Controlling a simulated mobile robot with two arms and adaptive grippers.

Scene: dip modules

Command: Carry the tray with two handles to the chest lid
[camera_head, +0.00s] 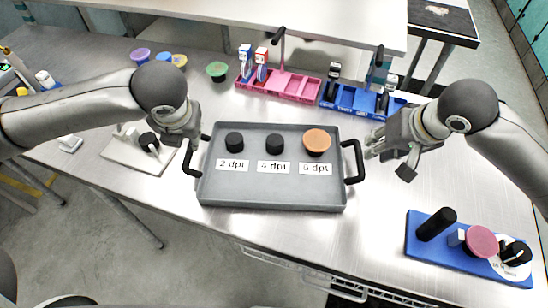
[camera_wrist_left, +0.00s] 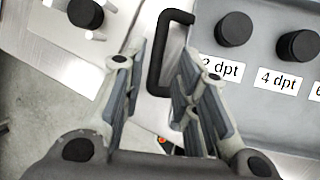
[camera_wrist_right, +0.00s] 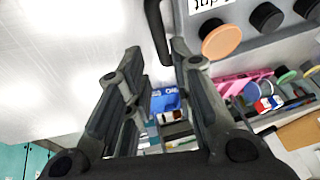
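A grey tray (camera_head: 270,191) lies on the metal table. It carries two black round caps, an orange round cap (camera_head: 317,141) and labels "2 dpt", "4 dpt" and "6 dpt". Its black left handle (camera_head: 189,160) and right handle (camera_head: 357,162) stick out at the sides. My left gripper (camera_wrist_left: 160,72) is open, with the left handle (camera_wrist_left: 163,62) showing between its fingers in the left wrist view. My right gripper (camera_wrist_right: 156,62) is open; the right handle (camera_wrist_right: 157,30) shows between its fingertips, and the head view shows a small gap. I cannot clearly identify a chest lid.
A pink rack (camera_head: 290,90) and a blue rack (camera_head: 352,97) stand behind the tray. A blue board (camera_head: 455,255) with several parts lies at front right. A pale board (camera_head: 125,155) lies left of the tray. Several coloured caps stand at the back left.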

